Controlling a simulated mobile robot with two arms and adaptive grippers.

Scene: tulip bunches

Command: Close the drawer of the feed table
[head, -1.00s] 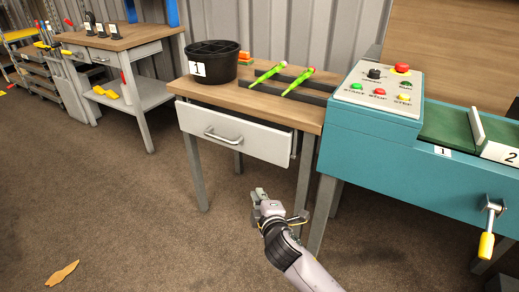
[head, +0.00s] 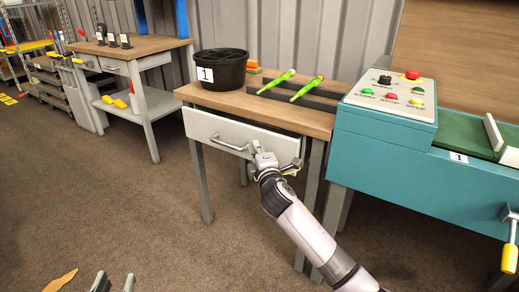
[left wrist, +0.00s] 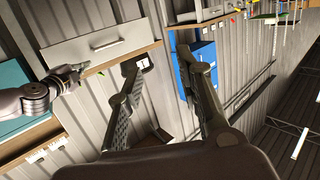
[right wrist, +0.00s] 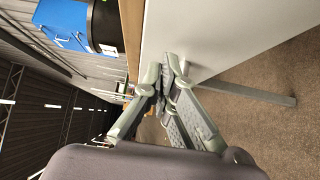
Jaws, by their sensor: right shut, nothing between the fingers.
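The feed table's white drawer (head: 225,130) stands partly out, with a dark gap behind the right end of its front. Its grey bar handle (head: 228,143) is on the front; the drawer also shows in the left wrist view (left wrist: 75,47). My right gripper (head: 262,157) is shut and empty at the right part of the drawer front, right of the handle. In the right wrist view its fingertips (right wrist: 168,72) are together beside the white drawer front (right wrist: 215,40); whether they touch it is unclear. My left gripper (head: 115,282) is open and empty, low and away from the table.
The wooden tabletop (head: 225,100) bears a black pot (head: 222,75) labelled 1 and two green tulip bunches (head: 292,84) on a dark rack. A teal machine (head: 400,150) stands close on the right. Another workbench (head: 130,48) is at back left.

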